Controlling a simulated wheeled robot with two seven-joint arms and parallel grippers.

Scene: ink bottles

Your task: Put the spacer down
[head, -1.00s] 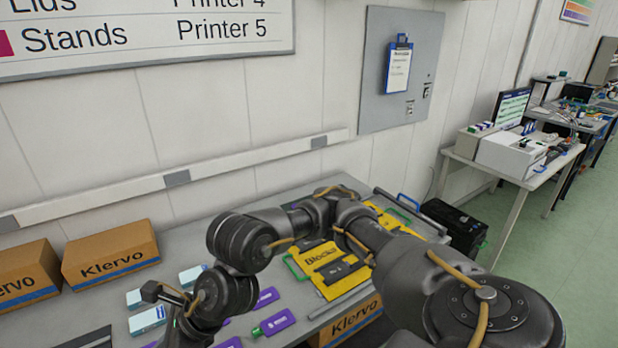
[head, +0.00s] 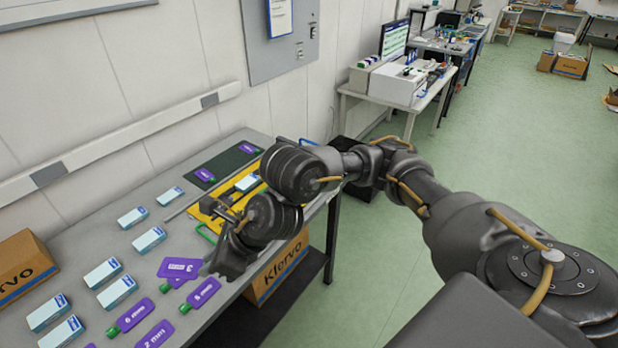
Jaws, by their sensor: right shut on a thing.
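Purple spacers with green tips and mm labels lie on the grey table; one reads 6 mm (head: 131,315), another 5 mm (head: 200,293), another 2 mm (head: 155,336). Two more purple pieces (head: 205,175) (head: 249,149) lie on a dark mat at the far end. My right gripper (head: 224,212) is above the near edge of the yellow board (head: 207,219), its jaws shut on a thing. The held thing is too small and hidden by my wrist to make out. I cannot tell whether it touches the board. My left gripper is out of view.
Several light-blue and white boxes (head: 149,240) stand on the table, and one (head: 247,182) is by the yellow board. Klervo cartons stand at the left (head: 25,270) and under the table (head: 278,270). Green floor (head: 385,265) is open on the right.

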